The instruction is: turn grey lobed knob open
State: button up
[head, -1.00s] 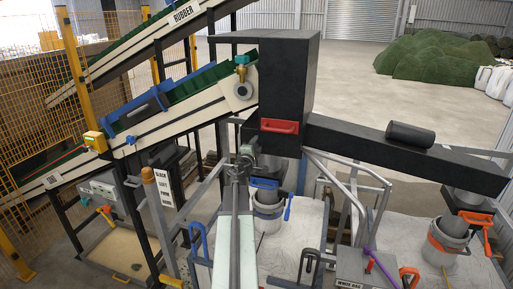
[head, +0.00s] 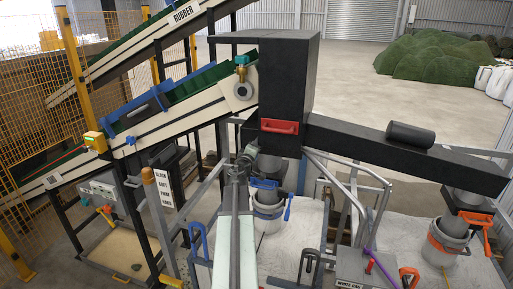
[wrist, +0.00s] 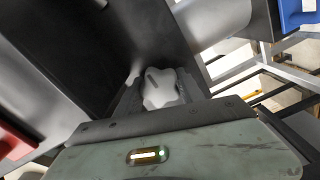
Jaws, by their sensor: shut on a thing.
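The grey lobed knob (wrist: 163,90) shows in the wrist view, pale grey with rounded lobes and a dark slot-like mark on its face. My gripper (wrist: 160,92) is shut on it, one dark finger along each side. In the head view my gripper (head: 249,156) is at the lower left of the tall black housing (head: 287,80). The knob is hidden or too small to make out there.
A red handle (head: 280,126) is on the housing, right of my gripper. A bucket (head: 268,212) with a blue clamp (head: 264,184) stands below. A black duct (head: 420,150) runs off to the right. Grey frame bars stand close by.

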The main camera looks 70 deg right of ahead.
jog(key=o, duration=1.4)
jog(key=shift+d, duration=0.1)
jog(key=shift+c, duration=0.2)
jog(key=a, duration=0.8)
jog(key=shift+s, duration=0.2)
